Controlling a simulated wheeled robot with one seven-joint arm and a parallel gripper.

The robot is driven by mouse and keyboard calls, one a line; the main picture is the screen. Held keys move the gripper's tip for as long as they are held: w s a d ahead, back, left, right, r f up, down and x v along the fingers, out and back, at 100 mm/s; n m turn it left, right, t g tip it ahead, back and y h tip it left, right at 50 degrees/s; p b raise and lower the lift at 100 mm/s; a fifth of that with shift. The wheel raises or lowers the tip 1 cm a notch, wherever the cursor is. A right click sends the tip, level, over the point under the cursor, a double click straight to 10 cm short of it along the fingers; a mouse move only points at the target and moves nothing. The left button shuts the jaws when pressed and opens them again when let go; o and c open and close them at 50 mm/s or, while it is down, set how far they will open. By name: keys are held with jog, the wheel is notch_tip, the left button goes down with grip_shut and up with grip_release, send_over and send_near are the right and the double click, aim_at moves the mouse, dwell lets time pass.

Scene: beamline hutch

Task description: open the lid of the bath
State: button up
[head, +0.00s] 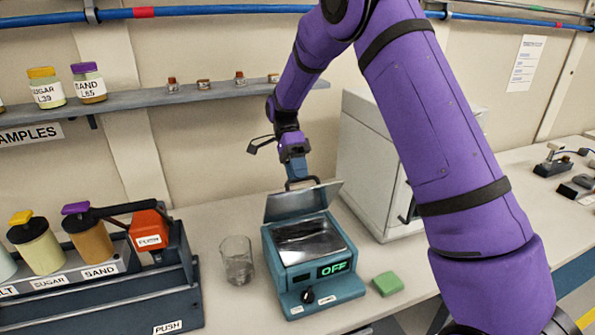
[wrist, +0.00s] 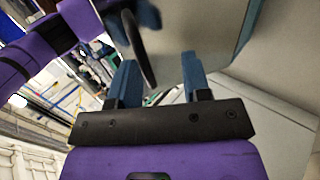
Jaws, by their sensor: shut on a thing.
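The bath (head: 284,253) is a teal box on the bench, with a green OFF display and a black knob on its front. Its grey lid (head: 310,202) stands raised and tilted at the back, so the metal basin shows. My gripper (head: 297,180) is above the lid's top edge, shut on the black lid handle (head: 301,184). In the wrist view the handle (wrist: 139,50) passes by the blue fingers of my gripper (wrist: 158,82), with the lid (wrist: 195,38) behind. The exact contact is hard to make out there.
A glass beaker (head: 237,262) stands left of the bath and a green sponge-like block (head: 387,283) lies to its right. A white cabinet (head: 372,165) is close behind right. A sample dispenser rack (head: 160,295) is at left, below a shelf (head: 160,97) with jars.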

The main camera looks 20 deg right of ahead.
jog(key=shift+w, duration=0.1)
dwell(0.3)
jog(key=s+r, duration=0.2)
jog(key=s, duration=0.6)
jog(key=s+r, duration=0.3)
jog(key=s, duration=0.5)
jog(key=s+d+r+n+t, duration=0.3)
jog(key=s+r+n+t, duration=0.4)
jog(key=s+n, duration=0.1)
jog(key=s+d+r+n+t, duration=0.4)
jog(key=s+r+n+t, duration=0.3)
jog(key=n, duration=0.3)
jog(key=shift+s, duration=0.4)
